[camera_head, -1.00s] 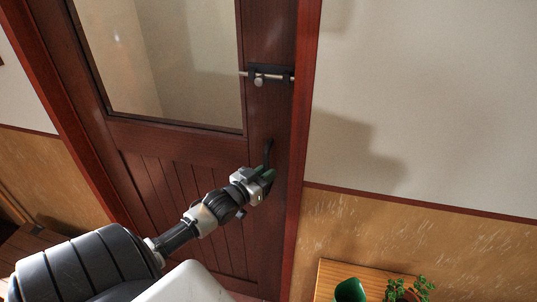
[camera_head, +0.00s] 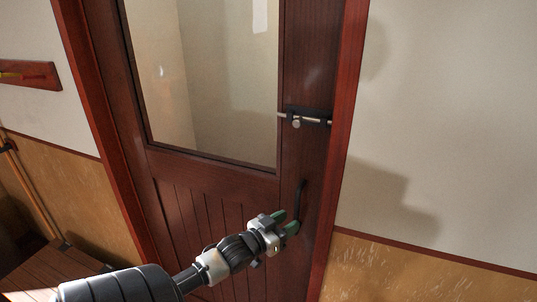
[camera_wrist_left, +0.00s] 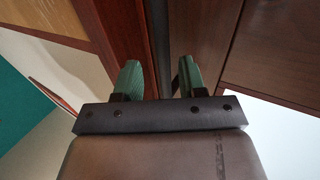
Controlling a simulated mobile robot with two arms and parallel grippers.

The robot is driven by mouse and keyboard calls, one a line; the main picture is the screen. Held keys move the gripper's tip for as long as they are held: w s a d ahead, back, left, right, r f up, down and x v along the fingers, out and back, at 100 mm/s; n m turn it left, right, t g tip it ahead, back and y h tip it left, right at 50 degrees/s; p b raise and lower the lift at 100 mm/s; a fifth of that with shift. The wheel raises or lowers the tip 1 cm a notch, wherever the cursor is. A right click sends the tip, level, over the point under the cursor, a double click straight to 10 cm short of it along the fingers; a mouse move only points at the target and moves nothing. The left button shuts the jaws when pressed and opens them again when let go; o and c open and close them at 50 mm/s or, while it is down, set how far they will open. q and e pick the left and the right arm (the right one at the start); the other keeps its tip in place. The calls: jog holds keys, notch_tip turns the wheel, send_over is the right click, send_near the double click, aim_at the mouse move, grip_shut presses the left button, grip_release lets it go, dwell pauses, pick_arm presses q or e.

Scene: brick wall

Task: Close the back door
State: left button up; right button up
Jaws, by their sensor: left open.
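The back door (camera_head: 226,172) is dark red-brown wood with a large glass pane. It looks flush or nearly flush in its red frame (camera_head: 342,150); a small gap cannot be ruled out. A dark handle (camera_head: 301,196) is on its right side, below a metal slide bolt (camera_head: 297,123). My left gripper (camera_head: 290,222) is open with green fingertips, just left of and below the handle's lower end; contact cannot be told. In the left wrist view, its two fingers (camera_wrist_left: 159,80) are apart with nothing seen between them, facing dark wood. My right gripper is not in view.
A plain wall (camera_head: 440,110) with tan lower panelling (camera_head: 400,270) is right of the frame. At left are a wall rack (camera_head: 28,75), a long-handled tool (camera_head: 35,195) and a wooden surface (camera_head: 50,272).

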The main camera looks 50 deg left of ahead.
pick_arm(q)
jog(key=s+b, duration=0.1)
jog(key=s, duration=0.7)
dwell(0.4)
